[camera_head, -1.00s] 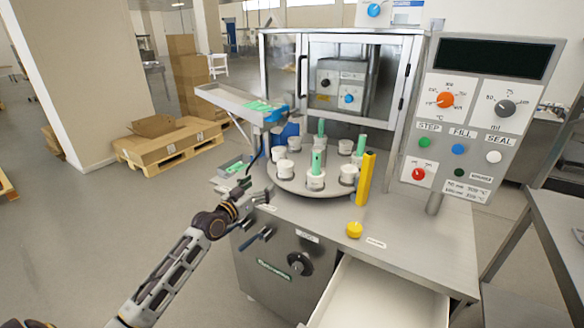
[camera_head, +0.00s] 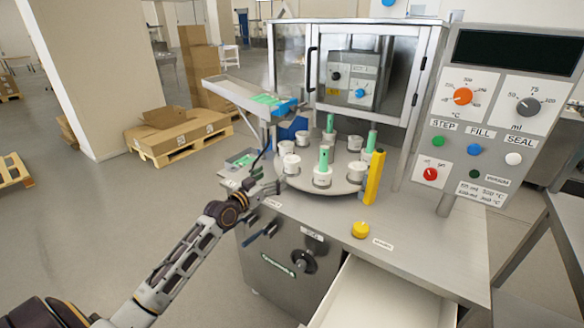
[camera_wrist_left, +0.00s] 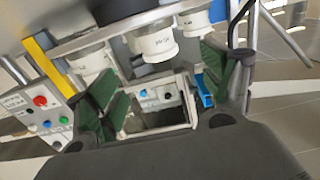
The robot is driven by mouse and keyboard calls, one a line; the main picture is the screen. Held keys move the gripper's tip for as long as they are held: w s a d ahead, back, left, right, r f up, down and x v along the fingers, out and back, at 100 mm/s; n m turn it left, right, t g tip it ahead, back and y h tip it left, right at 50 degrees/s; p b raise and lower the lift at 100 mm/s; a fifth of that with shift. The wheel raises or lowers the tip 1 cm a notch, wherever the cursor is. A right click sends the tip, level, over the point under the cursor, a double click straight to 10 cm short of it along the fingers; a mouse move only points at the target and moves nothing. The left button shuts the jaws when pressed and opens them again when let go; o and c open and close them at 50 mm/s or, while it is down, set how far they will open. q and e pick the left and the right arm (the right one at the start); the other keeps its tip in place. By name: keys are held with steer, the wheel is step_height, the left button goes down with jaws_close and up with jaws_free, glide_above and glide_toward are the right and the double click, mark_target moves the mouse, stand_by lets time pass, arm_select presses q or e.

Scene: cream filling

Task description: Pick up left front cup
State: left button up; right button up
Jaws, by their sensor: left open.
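Several white cups stand around the rim of the round turntable (camera_head: 330,190). The left front cup (camera_head: 291,164) sits at the turntable's left edge, and the front cup (camera_head: 322,180) stands to its right with a green rod-like piece above it. My left gripper (camera_head: 272,187) is beside the turntable's left edge, just left of and nearer than the left front cup. In the left wrist view my left gripper (camera_wrist_left: 168,88) has its green fingers spread wide, with nothing held. A labelled white cup (camera_wrist_left: 156,42) shows beyond and between them. My right gripper is out of view.
A yellow post (camera_head: 374,178) stands at the turntable's right, with a yellow knob (camera_head: 361,230) in front. A metal chute (camera_head: 240,95) hangs over the left side. The control panel (camera_head: 490,110) is at right. An open drawer (camera_head: 375,295) juts out below.

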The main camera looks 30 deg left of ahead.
arm_select(q)
glide_toward(292, 160)
steer(key=shift+w+d, duration=0.35)
steer(key=shift+w, duration=0.45)
steer(key=shift+w+d, duration=0.3)
steer(key=shift+w, duration=0.55)
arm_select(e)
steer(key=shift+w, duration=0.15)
arm_select(q)
steer(key=shift+w+r, duration=0.1)
steer(key=shift+w, duration=0.1)
steer(key=shift+w+d+r, duration=0.1)
steer(key=shift+w+d, duration=0.05)
steer(key=shift+w, duration=0.5)
steer(key=shift+w+d+r, duration=0.1)
steer(key=shift+w+r, duration=0.05)
steer(key=shift+w, duration=0.55)
steer(key=shift+w+d, duration=0.1)
steer(key=shift+w, duration=0.95)
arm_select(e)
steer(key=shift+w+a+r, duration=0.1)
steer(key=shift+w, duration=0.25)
